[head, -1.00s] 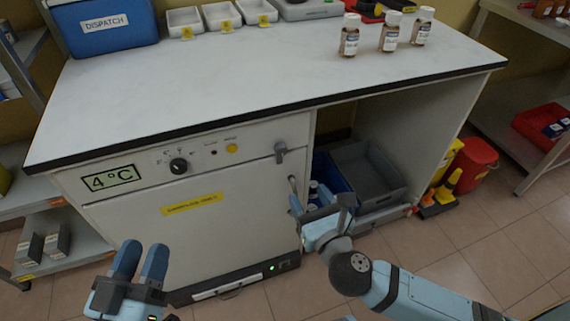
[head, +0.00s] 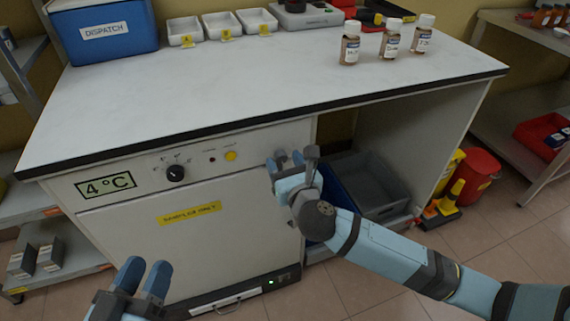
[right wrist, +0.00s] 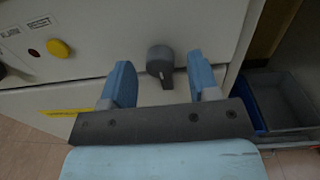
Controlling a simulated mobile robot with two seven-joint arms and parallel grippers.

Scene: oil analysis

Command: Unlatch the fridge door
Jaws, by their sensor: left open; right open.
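The fridge door (head: 205,245) is a white panel under the bench, closed, with a yellow label (head: 188,214). In the right wrist view the grey latch (right wrist: 160,64) sits at the door's upper right, on the seam below the control panel. My right gripper (head: 285,157) is at the latch and largely hides it in the head view. In the right wrist view the right gripper (right wrist: 160,82) is open, its blue fingers on either side of the latch with gaps to both. My left gripper (head: 143,277) is open and empty at the lower left, in front of the door.
The control panel has a black knob (head: 175,173) and a yellow button (head: 231,156). A grey bin (head: 372,180) stands in the open bay right of the fridge. Brown bottles (head: 390,40) and a blue dispatch box (head: 103,30) stand on the benchtop (head: 250,85).

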